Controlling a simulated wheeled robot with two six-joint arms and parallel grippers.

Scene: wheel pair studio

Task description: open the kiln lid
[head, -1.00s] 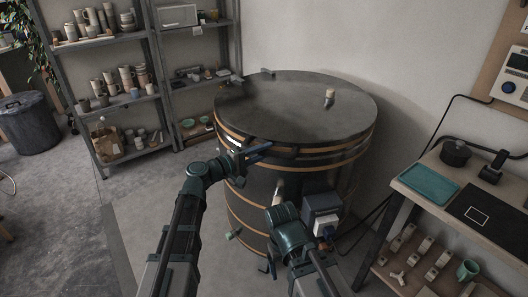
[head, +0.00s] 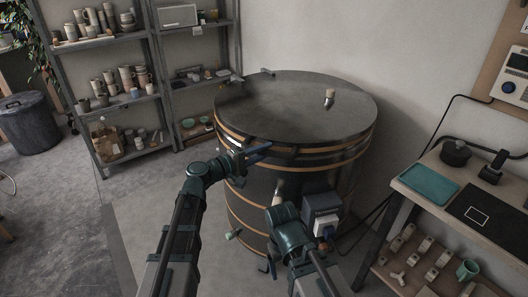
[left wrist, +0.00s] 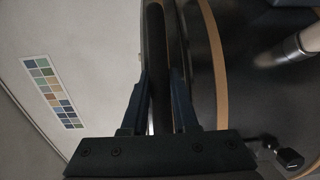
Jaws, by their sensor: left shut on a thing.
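The kiln (head: 255,190) is a large dark drum with copper-coloured bands in the middle of the head view. Its round, dark grey lid (head: 290,105) lies flat on top, with a small pale plug (head: 330,95) standing on it. My left gripper (head: 256,153) is at the lid's front left edge. In the left wrist view its two fingers (left wrist: 160,100) are closed around a dark bar (left wrist: 157,50), which looks like the lid handle. My right arm reaches in front of the kiln. Its gripper cannot be made out.
A control box (head: 322,212) sits on the kiln's front right. A workbench (head: 425,205) with a teal tray (head: 428,181) stands at the right. Shelves of pottery (head: 110,95) stand at the back left, with a dark bin (head: 28,122) beyond.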

